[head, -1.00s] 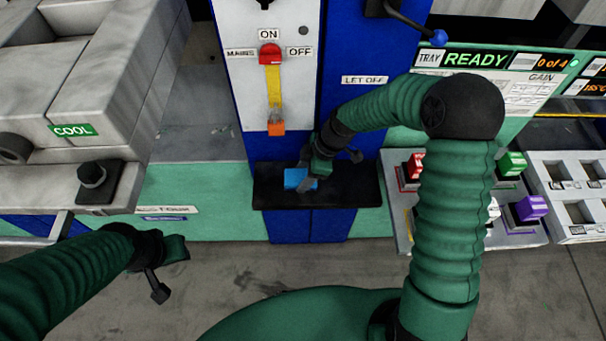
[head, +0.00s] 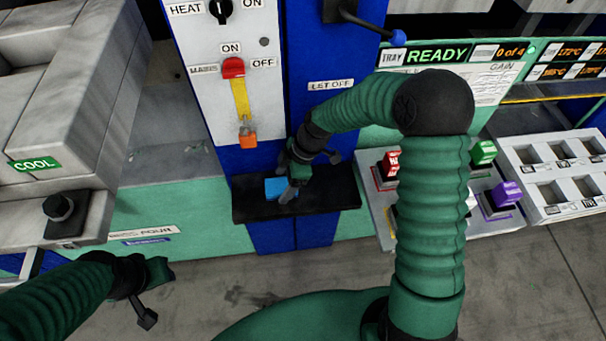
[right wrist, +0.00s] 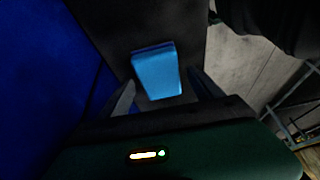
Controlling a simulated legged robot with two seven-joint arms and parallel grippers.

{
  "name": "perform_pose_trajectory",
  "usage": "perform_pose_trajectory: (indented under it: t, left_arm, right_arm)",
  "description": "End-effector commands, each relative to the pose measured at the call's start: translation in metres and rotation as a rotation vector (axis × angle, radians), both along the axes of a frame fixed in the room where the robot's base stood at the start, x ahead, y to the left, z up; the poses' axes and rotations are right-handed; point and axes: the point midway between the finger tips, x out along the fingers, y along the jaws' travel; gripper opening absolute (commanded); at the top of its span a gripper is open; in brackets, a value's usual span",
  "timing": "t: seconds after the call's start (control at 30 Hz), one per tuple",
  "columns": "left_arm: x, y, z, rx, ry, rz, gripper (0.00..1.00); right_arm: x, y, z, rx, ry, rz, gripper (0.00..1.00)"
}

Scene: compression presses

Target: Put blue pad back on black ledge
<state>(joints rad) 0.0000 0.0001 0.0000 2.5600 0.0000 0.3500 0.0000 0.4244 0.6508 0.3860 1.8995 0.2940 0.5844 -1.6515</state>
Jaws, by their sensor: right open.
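The blue pad (head: 275,188) rests on the black ledge (head: 330,196) in the head view, left of the ledge's middle. In the right wrist view the blue pad (right wrist: 158,73) lies flat on the dark ledge (right wrist: 112,28). My right gripper (head: 287,192) is open and right beside the pad. In the right wrist view its two fingers (right wrist: 165,93) stand apart, one on each side of the pad's near end; I cannot tell whether they touch it. My left gripper (head: 158,290) hangs at the lower left, away from the ledge; its jaw opening is unclear.
A blue and white press column with a red switch (head: 233,68) and an orange-ended yellow strap (head: 247,137) rises behind the ledge. A panel with red, green and purple blocks (head: 497,197) stands to the right. The floor before the ledge is clear.

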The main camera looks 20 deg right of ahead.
Motion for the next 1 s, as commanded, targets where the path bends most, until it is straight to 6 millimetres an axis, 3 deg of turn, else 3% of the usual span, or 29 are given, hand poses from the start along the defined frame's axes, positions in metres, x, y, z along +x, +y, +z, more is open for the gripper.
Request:
perform_pose_trajectory:
  t: [0.17, 0.4, 0.6, 0.7, 0.8, 1.0]
  left_arm:
    - [0.0, 0.0, 0.006, 0.0, 0.0, 0.0, 0.34]
    - [0.0, 0.0, 0.003, 0.0, 0.0, 0.0, 0.34]
    - [0.0, 0.0, 0.002, 0.0, 0.0, 0.0, 0.34]
    - [0.0, 0.0, 0.003, 0.0, 0.0, 0.0, 0.34]
    - [0.0, 0.0, 0.003, 0.0, 0.0, 0.0, 0.34]
    - [0.0, 0.0, 0.003, 0.0, 0.0, 0.0, 0.34]
  right_arm:
    - [-0.004, -0.02, 0.042, -0.004, -0.005, -0.005, 0.75]
    - [-0.024, -0.09, 0.036, 0.0, 0.0, -0.008, 0.75]
    - [-0.034, -0.124, 0.036, 0.0, -0.002, -0.004, 0.75]
    - [-0.038, -0.128, 0.036, -0.007, 0.006, -0.011, 0.75]
    - [-0.047, -0.117, 0.037, -0.047, 0.054, -0.09, 0.75]
    - [-0.089, -0.081, 0.044, -0.198, 0.159, -0.529, 0.75]
